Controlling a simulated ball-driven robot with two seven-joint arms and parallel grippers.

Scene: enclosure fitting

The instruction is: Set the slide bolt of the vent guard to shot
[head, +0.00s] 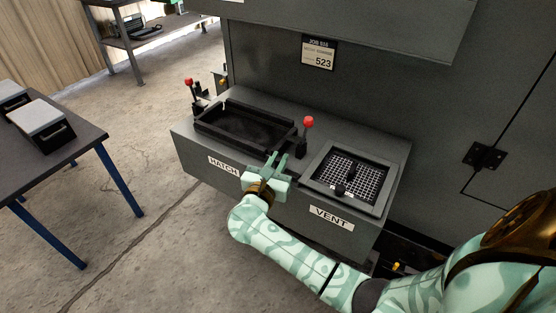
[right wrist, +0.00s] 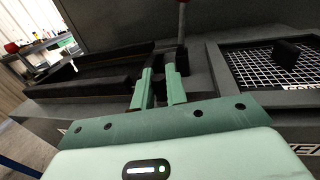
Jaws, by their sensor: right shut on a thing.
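The vent guard (head: 372,183) is a mesh panel in a grey frame above the VENT label, at the right of the bench unit. A dark knob (head: 340,190) stands at its front edge; it may be the slide bolt, and its setting is too small to tell. A dark block (right wrist: 286,52) rises from the mesh in the right wrist view. My right gripper (head: 278,161) is left of the guard, apart from it, at the hatch's front right corner. Its fingers (right wrist: 160,85) are closed about a dark part there, mostly hidden. My left gripper is out of view.
The hatch frame (head: 228,133) is a dark open-topped rim left of the vent. A red-knobbed lever (head: 308,123) stands between hatch and vent, close behind my right fingers. Another red-knobbed lever (head: 189,84) stands at the far left. A side table (head: 75,141) stands left across open floor.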

